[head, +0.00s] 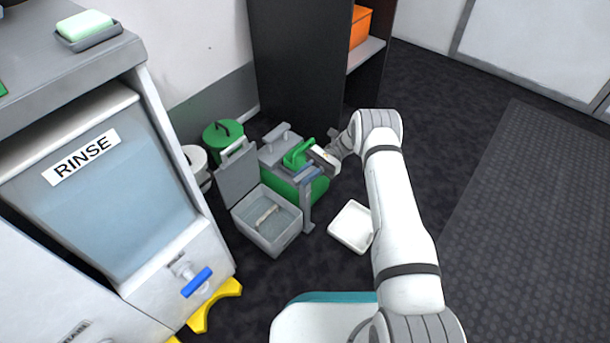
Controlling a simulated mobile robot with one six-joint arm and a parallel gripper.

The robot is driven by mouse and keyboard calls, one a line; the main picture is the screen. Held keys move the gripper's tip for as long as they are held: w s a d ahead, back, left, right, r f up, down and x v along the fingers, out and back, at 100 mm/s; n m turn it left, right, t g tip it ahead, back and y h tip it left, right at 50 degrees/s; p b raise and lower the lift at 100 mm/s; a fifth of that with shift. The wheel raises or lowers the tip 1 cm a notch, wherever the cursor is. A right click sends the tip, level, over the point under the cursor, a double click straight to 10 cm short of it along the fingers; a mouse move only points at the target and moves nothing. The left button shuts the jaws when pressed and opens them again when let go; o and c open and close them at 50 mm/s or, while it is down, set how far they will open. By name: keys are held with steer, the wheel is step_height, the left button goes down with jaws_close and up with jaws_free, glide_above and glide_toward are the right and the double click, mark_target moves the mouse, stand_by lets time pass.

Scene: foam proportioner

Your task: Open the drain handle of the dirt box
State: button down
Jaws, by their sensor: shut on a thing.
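A green box (318,190) with a grey top stands on the floor beyond the open grey bin. A green handle (296,156) rises over it. My gripper (311,154) comes in from the right, at the green handle, and is shut on it; the fingertips are small and partly hidden. A small blue piece (309,174) sits just below my gripper, at the top of a grey upright (307,206). I cannot tell which part is the dirt box's drain handle.
An open grey bin (268,244) stands in front of the green box. A white tray (350,227) lies on the floor to the right. The RINSE cabinet (110,190) with a blue handle (197,282) fills the left. Dark floor is free at right.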

mark_target(305, 173)
steer(key=c, duration=1.3)
jaws_free()
steer(key=shift+r, duration=0.1)
step_height(305, 173, up, 10)
steer(key=p, duration=0.4)
steer(key=shift+p, duration=0.4)
